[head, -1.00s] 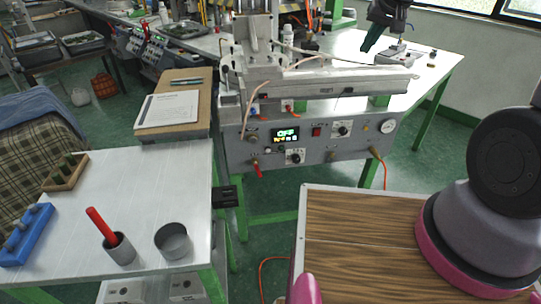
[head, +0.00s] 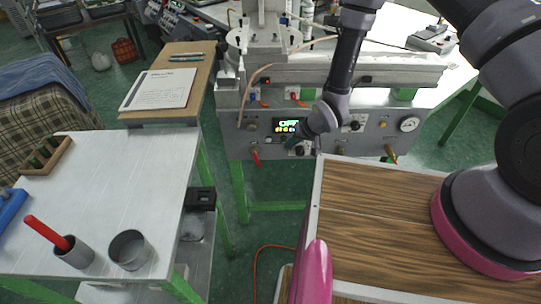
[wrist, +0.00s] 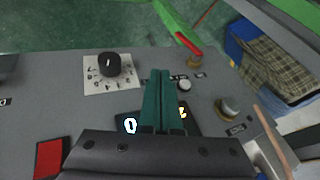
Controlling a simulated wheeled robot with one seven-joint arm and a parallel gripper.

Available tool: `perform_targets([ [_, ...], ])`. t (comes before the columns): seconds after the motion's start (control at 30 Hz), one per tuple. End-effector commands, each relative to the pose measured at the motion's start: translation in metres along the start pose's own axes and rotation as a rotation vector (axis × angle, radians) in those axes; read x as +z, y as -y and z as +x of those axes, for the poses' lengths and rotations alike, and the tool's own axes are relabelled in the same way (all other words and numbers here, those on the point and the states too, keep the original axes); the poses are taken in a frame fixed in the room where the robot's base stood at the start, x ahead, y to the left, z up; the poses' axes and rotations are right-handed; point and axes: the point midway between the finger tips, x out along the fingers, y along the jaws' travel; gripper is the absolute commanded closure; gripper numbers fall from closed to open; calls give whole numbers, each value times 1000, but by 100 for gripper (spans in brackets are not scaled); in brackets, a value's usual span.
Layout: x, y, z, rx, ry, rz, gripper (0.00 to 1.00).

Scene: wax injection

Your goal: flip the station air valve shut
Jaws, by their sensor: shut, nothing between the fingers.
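The station air valve is a small red lever (head: 257,158) on a brass fitting at the lower left of the grey control panel (head: 232,143). In the head view the lever hangs down, slightly tilted. In the wrist view the red lever (wrist: 188,43) lies beyond and right of the fingertips, pointing up-left. My gripper (head: 290,141) is in front of the panel just below the display, to the right of the valve and apart from it. In the wrist view my gripper (wrist: 160,73) has its green fingers together and empty, partly covering the display.
A black dial (wrist: 110,64), a white button (wrist: 184,85) and a knob (wrist: 228,107) are close to the fingers. A pressure gauge (head: 409,123) is at the panel's right. A side table (head: 100,185) with cups stands left.

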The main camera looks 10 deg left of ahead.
Motion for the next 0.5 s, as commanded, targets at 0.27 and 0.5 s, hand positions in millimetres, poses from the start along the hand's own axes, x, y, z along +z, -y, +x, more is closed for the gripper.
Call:
perform_targets([
  [0.27,17,4,25,-18,9,-4,100],
  [0.5,18,4,72,-17,9,-5,100],
])
